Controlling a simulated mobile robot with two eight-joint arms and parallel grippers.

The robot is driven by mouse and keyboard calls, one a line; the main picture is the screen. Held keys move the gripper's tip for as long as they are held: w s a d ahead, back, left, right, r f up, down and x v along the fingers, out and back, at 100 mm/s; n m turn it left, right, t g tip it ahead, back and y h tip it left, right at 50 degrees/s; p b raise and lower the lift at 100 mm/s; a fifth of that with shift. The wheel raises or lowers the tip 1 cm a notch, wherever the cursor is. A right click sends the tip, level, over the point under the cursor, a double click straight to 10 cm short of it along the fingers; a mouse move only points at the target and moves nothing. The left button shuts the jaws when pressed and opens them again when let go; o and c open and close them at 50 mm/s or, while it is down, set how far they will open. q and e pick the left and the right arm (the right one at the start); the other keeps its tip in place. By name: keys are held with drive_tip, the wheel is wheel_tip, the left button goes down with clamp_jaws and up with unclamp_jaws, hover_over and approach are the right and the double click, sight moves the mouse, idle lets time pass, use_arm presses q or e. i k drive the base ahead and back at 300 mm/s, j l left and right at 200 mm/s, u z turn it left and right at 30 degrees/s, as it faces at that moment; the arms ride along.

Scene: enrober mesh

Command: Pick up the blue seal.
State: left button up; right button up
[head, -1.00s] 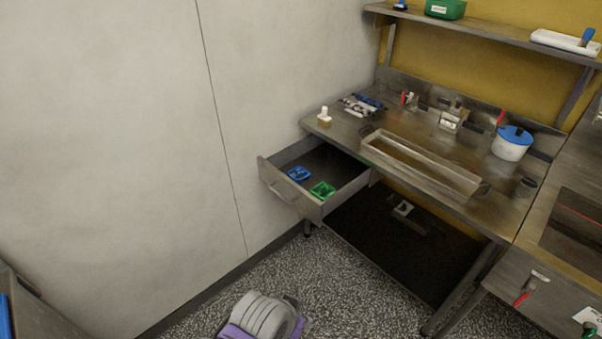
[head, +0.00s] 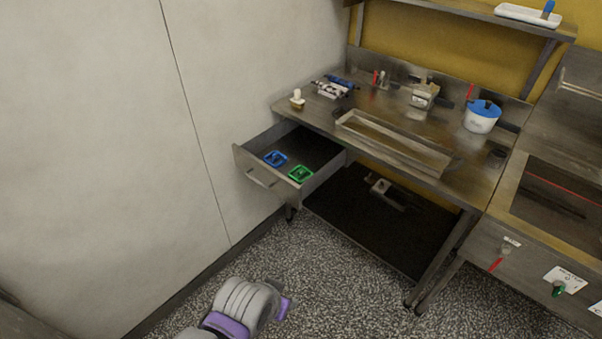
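A small blue piece (head: 275,158), which matches the blue seal by its colour, lies in the open drawer (head: 268,186) under the left end of the steel bench. It is too small to make out its shape well. A green piece (head: 300,174) lies beside it, nearer the drawer's front right corner. Neither gripper shows; only a grey and purple part of my arm is in view at the bottom, well short of the drawer.
The bench (head: 400,158) carries a long metal tray (head: 392,146), a white tub with blue lid (head: 481,117) and small tools. A dark lower shelf (head: 350,222) sits underneath. A wall (head: 90,160) stands left of the drawer. The speckled floor (head: 330,290) in front is clear.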

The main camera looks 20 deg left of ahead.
sight(276, 156)
drive_tip(key=i+j+u, duration=0.1)
drive_tip(key=u, duration=0.35)
drive_tip(key=i+u, duration=0.15)
drive_tip(key=u, duration=0.35)
drive_tip(key=i+u, duration=0.15)
drive_tip(key=u, duration=0.3)
drive_tip(key=i+u, duration=0.1)
drive_tip(key=u, duration=0.35)
drive_tip(key=i+l+u, duration=0.2)
drive_tip(key=i+l, duration=0.25)
drive_tip(key=i+l+u, duration=0.25)
drive_tip(key=i+l, duration=0.2)
drive_tip(key=l, duration=0.15)
